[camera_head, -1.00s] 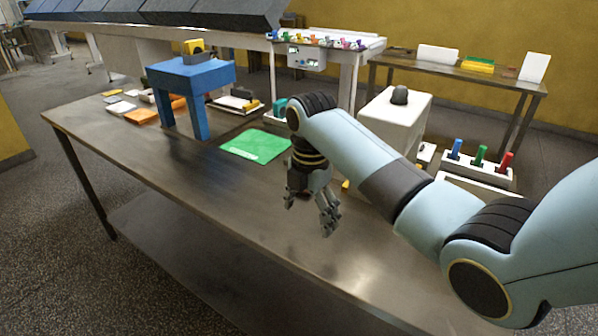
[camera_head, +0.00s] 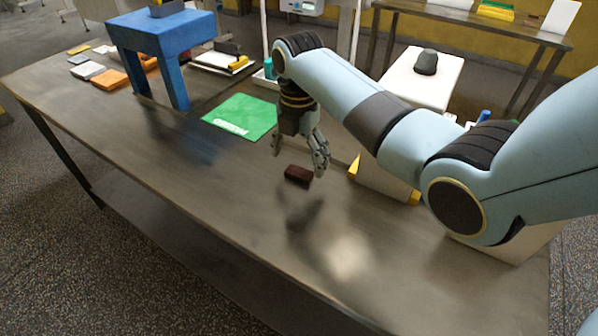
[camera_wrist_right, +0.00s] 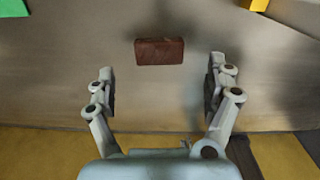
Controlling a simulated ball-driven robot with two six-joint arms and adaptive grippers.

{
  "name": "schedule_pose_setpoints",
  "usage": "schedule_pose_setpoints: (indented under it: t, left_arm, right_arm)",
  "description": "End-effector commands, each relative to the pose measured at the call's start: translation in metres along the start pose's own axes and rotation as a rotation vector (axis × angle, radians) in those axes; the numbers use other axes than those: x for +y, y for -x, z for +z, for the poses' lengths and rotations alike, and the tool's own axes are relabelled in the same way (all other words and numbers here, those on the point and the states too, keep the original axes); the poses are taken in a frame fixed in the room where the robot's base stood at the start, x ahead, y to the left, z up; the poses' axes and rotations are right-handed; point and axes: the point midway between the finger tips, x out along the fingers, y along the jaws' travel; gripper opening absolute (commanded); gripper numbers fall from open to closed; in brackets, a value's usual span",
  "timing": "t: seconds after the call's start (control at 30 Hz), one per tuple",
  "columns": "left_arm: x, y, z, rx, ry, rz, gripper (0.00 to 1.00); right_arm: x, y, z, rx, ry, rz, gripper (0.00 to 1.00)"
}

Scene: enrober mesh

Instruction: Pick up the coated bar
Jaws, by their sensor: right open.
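The coated bar (camera_head: 298,174) is a small dark brown block lying flat on the metal table. In the right wrist view the bar (camera_wrist_right: 160,51) lies ahead of the fingertips, roughly midway between them. My right gripper (camera_head: 302,160) is open and empty, pointing down just above and beside the bar. In the right wrist view my right gripper (camera_wrist_right: 160,85) shows its two fingers spread wider than the bar's length, not touching it. My left gripper is not in view.
A green mat (camera_head: 241,116) lies left of the bar on the metal table (camera_head: 200,215). A blue stand (camera_head: 163,36) is farther left. A white block with a dark lump (camera_head: 425,62) stands behind my right arm. The table's front is clear.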

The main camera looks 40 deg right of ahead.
Motion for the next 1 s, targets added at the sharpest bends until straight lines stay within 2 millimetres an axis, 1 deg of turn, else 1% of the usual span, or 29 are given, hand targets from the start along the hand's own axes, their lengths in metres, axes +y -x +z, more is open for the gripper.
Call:
schedule_pose_setpoints:
  t: [0.1, 0.23, 0.33, 0.53, 0.7, 0.9, 1.0]
  left_arm:
    - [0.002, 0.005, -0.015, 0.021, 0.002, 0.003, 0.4]
    - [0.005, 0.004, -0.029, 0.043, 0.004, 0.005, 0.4]
    - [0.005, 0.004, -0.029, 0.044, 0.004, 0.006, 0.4]
    - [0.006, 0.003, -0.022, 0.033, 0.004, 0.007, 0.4]
    - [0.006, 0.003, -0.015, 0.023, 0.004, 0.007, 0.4]
    - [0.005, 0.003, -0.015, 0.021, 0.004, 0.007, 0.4]
    - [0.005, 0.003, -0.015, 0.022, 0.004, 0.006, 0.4]
  right_arm:
    - [0.001, -0.019, -0.007, 0.005, 0.001, -0.004, 0.87]
    - [0.001, -0.037, -0.007, 0.002, 0.0, -0.003, 0.87]
    - [0.001, -0.043, -0.006, 0.001, 0.0, -0.001, 0.87]
    - [0.001, -0.043, -0.006, 0.001, 0.0, 0.0, 0.87]
    - [0.001, -0.043, -0.006, 0.001, 0.0, 0.0, 0.64]
    - [0.001, -0.043, -0.006, 0.001, 0.0, -0.001, 0.39]
    - [0.001, -0.043, -0.006, 0.001, 0.0, -0.001, 0.39]
